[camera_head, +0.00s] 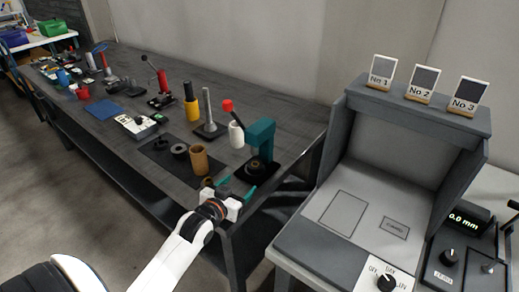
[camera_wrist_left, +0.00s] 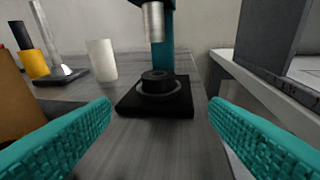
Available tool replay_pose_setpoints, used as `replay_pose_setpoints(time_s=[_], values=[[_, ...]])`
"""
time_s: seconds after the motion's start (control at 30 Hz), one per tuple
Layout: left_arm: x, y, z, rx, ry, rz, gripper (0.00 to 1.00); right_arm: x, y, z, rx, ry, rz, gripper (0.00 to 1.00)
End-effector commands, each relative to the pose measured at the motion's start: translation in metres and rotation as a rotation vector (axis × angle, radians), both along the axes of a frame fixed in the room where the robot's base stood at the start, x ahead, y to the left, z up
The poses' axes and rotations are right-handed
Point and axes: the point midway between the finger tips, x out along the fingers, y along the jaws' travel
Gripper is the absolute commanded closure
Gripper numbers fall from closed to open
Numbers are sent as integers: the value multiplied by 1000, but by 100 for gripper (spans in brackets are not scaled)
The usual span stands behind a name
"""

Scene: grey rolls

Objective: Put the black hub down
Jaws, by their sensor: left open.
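The black hub (camera_wrist_left: 157,76) sits upright on the black base plate (camera_wrist_left: 128,106) of the teal press (camera_head: 261,134), under the grey ram (camera_wrist_left: 153,22). A grey ring (camera_wrist_left: 158,93) shows around its lower part; I cannot tell whether the ring belongs to the hub. In the head view the hub (camera_head: 256,166) is small and dark. My left gripper (camera_head: 236,188) is open and empty at the bench's front edge. In the left wrist view its teal fingers (camera_wrist_left: 160,112) are wide apart, short of the plate, with the hub beyond them. My right gripper is not in view.
A brown cylinder (camera_head: 199,160) stands close to the left of my gripper, by a black mat (camera_head: 159,153) with dark rings. A white cylinder (camera_head: 236,135) stands left of the press. A grey booth (camera_head: 356,190) rises to the right, past a gap.

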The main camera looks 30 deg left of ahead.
Motion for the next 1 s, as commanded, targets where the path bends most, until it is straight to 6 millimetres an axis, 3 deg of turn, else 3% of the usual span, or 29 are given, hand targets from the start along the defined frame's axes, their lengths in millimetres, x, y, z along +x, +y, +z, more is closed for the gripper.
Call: replay_pose_setpoints(time_s=[0.13, 0.4, 0.67, 1.0], values=[[3, 5, 1, -69, -17, 23, 30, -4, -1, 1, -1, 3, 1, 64], [49, 11, -8, -67, -17, 22, 30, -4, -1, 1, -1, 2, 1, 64], [69, 12, -8, -65, -18, 21, 30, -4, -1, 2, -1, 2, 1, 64], [112, 15, -10, -63, -15, 21, 30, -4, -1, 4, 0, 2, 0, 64]])
